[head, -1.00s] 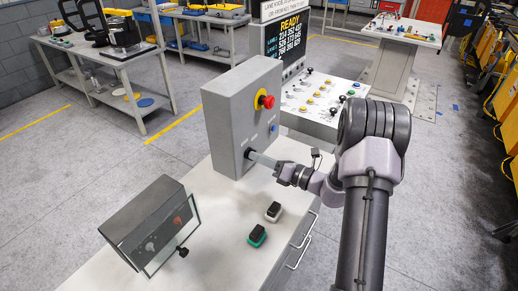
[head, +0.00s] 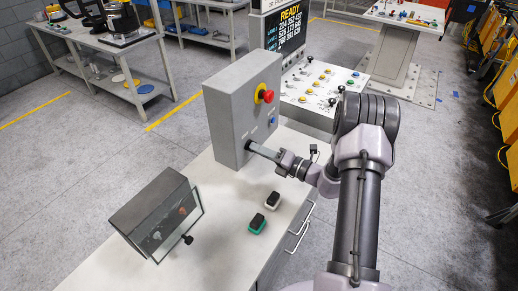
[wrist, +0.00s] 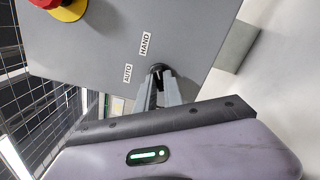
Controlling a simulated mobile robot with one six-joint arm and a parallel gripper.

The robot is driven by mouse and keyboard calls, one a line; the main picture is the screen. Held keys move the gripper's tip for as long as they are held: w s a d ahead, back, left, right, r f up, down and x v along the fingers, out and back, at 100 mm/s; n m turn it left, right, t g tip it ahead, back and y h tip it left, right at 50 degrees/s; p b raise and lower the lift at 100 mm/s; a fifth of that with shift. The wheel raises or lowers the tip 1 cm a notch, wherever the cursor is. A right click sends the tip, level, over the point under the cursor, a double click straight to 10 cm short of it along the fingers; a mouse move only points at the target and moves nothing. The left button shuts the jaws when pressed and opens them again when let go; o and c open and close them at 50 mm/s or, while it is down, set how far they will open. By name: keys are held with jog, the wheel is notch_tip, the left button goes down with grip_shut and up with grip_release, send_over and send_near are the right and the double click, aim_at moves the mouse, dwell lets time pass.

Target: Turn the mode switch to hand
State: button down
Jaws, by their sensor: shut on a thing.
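The grey control box (head: 232,122) stands on the bench, its switch face turned right. My gripper (head: 250,147) reaches its lower part from the right, and the fingers hide the mode switch there. In the wrist view the black mode switch knob (wrist: 158,69) shows at the fingertips, and my gripper (wrist: 160,84) is shut on it. The AUTO label (wrist: 128,74) and the HAND label (wrist: 145,43) are printed beside the knob. Which label the knob points to cannot be told, as the fingers cover most of it.
A red emergency button (head: 267,96) on a yellow base and a small blue button (head: 274,120) sit on the same face above my gripper. A glass-fronted case (head: 155,215), a green-based block (head: 257,223) and a white-based block (head: 272,201) are on the bench (head: 215,250).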

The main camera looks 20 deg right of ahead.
jog(key=c, duration=1.5)
grip_release()
jog(key=shift+o, duration=0.2)
jog(key=shift+s, duration=0.1)
jog(key=p+v, duration=0.1)
jog(key=v, duration=1.6)
jog(key=shift+s+d, duration=0.1)
jog(key=shift+s, duration=0.05)
